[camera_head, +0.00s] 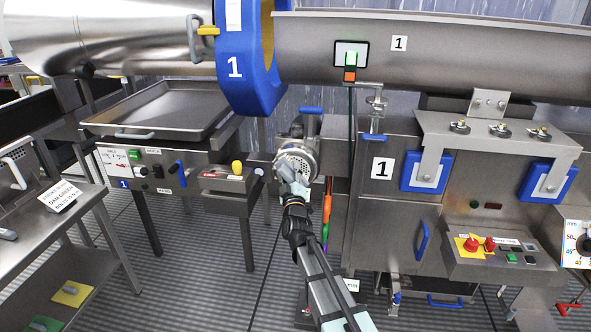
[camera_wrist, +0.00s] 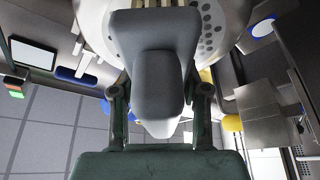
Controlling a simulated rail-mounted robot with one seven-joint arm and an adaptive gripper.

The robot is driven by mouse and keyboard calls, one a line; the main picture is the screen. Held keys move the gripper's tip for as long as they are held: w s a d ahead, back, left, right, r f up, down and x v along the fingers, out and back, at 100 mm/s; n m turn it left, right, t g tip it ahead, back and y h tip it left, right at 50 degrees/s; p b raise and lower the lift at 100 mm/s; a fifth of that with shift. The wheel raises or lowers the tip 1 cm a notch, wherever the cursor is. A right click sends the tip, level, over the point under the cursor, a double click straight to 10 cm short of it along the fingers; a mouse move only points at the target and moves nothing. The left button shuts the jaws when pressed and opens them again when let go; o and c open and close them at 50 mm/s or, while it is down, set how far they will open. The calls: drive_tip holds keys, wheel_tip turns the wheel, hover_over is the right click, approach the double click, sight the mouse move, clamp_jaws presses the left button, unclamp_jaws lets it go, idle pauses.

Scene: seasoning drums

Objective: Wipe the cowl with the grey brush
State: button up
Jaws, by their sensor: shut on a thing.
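My gripper (camera_head: 295,190) is in front of a round metal housing with holes (camera_head: 298,158), which looks like the cowl, at the middle of the head view. In the wrist view my gripper (camera_wrist: 160,98) is shut on a grey block-like thing, which looks like the grey brush (camera_wrist: 155,80). The pale, perforated round face of the housing (camera_wrist: 209,28) shows right behind the brush. I cannot tell whether the brush touches it. The brush's far end is hidden, and it cannot be made out in the head view.
A blue ring marked 1 (camera_head: 232,68) circles the drum at upper left. A tray (camera_head: 165,108) on a steel stand is at left. A steel cabinet with blue panels (camera_head: 424,171) and a button box (camera_head: 490,252) stands at right. Bare grey floor (camera_head: 200,285) lies below.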

drive_tip(key=shift+w+a+r+p, duration=0.1)
drive_tip(key=shift+w+a+p, duration=0.1)
drive_tip(key=shift+a+p, duration=1.35)
drive_tip(key=shift+a, duration=0.45)
drive_tip(key=shift+s, duration=0.1)
drive_tip(key=shift+s+a+p, duration=0.2)
drive_tip(key=shift+s+p, duration=0.2)
drive_tip(key=shift+s, duration=1.05)
drive_tip(key=shift+s+a+p, duration=0.2)
drive_tip(key=shift+s+p, duration=0.15)
drive_tip(key=shift+s, duration=1.1)
drive_tip(key=s, duration=0.2)
drive_tip(key=s+p, duration=0.1)
drive_tip(key=shift+a, duration=0.25)
